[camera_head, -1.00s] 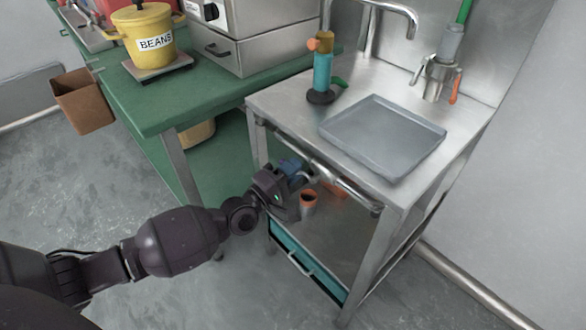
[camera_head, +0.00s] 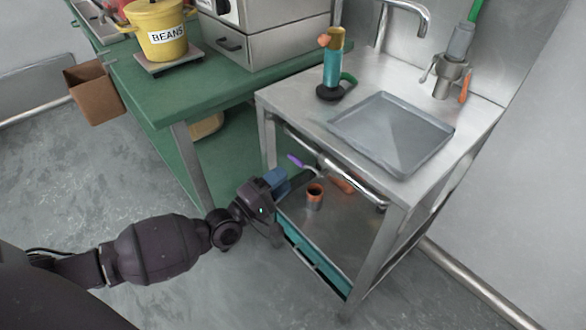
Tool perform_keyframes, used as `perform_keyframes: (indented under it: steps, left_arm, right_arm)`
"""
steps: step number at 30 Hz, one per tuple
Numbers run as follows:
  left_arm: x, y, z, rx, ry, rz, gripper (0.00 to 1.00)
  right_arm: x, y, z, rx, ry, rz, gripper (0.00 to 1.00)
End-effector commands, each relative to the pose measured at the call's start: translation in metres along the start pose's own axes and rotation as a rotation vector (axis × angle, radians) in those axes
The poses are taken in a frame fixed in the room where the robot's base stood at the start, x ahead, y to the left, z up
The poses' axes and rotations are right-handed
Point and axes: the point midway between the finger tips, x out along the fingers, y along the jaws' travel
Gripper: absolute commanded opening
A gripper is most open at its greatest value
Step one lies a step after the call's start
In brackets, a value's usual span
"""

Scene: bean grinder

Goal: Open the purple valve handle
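The purple valve handle (camera_head: 295,161) is a small bar under the steel sink table (camera_head: 288,100), on the pipework behind the table's front rail. My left gripper (camera_head: 303,180) reaches in from the left at the table's front left, just below the purple handle in the picture. It looks apart from the handle, but the depth between them is hard to judge. Its fingers are dark and partly hidden by the wrist, so I cannot see whether they are open. My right gripper is not in view.
A steel front rail (camera_head: 340,176) crosses above the lower shelf (camera_head: 320,232). A small brown cup (camera_head: 315,196) and an orange handle (camera_head: 342,185) are close to my gripper. A green table (camera_head: 165,105) stands to the left. The floor in front is clear.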

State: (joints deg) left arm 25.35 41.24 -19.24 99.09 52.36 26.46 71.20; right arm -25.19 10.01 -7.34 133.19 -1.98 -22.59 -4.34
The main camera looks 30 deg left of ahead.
Motion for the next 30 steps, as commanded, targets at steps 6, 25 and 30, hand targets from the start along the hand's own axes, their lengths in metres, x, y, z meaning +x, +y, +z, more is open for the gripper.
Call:
perform_keyframes:
  steps: [6, 25, 30]
  left_arm:
    - [-0.030, 0.001, 0.000, -0.001, 0.000, 0.000, 0.40]
    - [-0.041, 0.000, 0.000, -0.001, 0.000, 0.000, 0.40]
    - [-0.041, 0.000, 0.000, -0.001, 0.000, 0.000, 0.40]
  right_arm:
    - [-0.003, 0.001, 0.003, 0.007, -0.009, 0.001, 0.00]
    - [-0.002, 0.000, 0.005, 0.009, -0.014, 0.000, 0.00]
    - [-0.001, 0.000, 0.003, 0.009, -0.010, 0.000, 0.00]
